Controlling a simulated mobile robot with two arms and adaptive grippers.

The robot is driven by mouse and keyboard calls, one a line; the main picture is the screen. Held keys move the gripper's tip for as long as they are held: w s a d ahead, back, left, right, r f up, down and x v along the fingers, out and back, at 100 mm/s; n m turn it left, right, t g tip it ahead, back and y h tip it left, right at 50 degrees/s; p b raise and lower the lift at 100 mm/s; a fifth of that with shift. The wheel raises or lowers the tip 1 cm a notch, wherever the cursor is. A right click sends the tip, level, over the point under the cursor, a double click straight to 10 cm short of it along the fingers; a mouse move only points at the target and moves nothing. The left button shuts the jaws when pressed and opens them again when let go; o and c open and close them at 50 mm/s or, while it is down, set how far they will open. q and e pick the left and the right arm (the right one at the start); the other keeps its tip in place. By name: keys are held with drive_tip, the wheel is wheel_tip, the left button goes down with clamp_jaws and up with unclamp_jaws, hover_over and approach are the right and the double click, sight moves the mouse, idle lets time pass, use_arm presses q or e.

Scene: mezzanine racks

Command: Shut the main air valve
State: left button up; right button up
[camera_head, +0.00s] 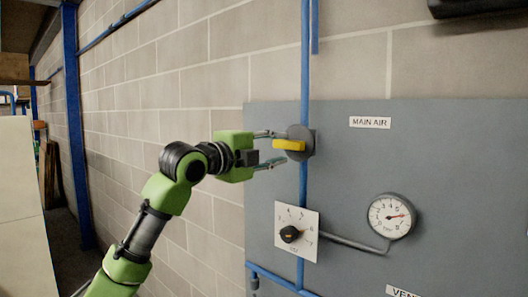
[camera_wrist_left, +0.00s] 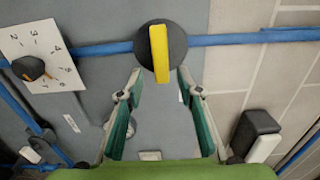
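The main air valve has a round dark body (camera_head: 302,136) on a vertical blue pipe, left of the MAIN AIR label (camera_head: 370,122). In the left wrist view the handle (camera_wrist_left: 158,52) also lies across the pipe. My left gripper (camera_head: 279,148) is open in front of the valve, one finger above the handle and one below. In the left wrist view the handle's near end shows between the fingertips (camera_wrist_left: 159,80), with gaps on both sides. I cannot tell its exact depth between them. My right gripper is not in view.
The blue pipe (camera_head: 304,60) runs down a grey panel (camera_head: 345,175) on a block wall. Below the valve are a black knob (camera_head: 290,234) on a white numbered plate and a round gauge (camera_head: 391,216). A dark object (camera_head: 475,6) is at the top right.

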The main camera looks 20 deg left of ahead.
use_arm(q)
drive_tip(key=v, duration=0.5)
drive_tip(key=shift+s, duration=0.25)
